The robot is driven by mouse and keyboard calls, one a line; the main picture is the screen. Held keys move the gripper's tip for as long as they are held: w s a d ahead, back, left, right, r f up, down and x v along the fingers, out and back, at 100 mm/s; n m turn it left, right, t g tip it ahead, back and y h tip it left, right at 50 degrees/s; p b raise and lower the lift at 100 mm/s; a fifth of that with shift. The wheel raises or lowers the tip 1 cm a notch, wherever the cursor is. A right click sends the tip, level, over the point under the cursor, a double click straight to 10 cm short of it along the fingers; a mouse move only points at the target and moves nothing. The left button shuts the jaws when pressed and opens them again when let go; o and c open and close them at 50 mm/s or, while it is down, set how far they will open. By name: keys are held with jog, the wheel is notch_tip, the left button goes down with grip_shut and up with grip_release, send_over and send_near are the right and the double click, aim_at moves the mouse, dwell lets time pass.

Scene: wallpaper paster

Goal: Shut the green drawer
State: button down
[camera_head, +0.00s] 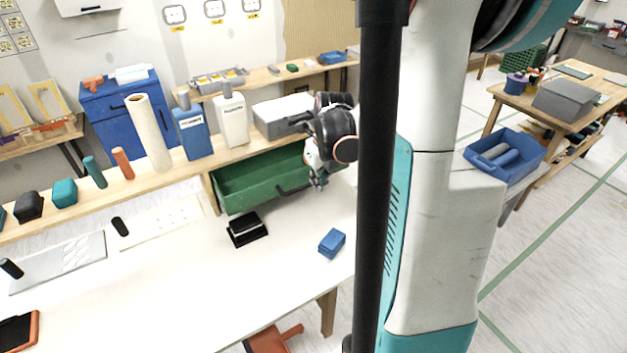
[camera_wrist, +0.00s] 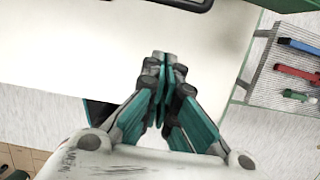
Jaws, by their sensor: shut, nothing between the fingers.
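The green drawer (camera_head: 250,178) sits under the raised wooden shelf at the back of the white table. It stands pulled out, and I see down into it in the head view. A dark handle (camera_head: 293,189) is on its front. My gripper (camera_head: 318,183) is in front of the drawer's right part, just right of the handle. I cannot tell whether it touches the drawer. In the wrist view my gripper (camera_wrist: 164,62) has its fingertips together with nothing between them. A dark bar (camera_wrist: 160,5), perhaps the handle, crosses the top edge there.
A black box (camera_head: 247,229) and a blue block (camera_head: 332,243) lie on the white tabletop (camera_head: 200,290) before the drawer. Bottles, a paper roll (camera_head: 149,132) and a grey box (camera_head: 283,114) stand on the shelf above. My arm hides the table's right end.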

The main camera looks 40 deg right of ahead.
jog(key=w+d+f+b, duration=0.1)
jog(key=w+f+b, duration=0.2)
jog(key=w+f, duration=0.2)
jog(key=shift+x, duration=1.75)
jog(key=shift+s+d, duration=0.1)
jog(key=shift+d, duration=0.1)
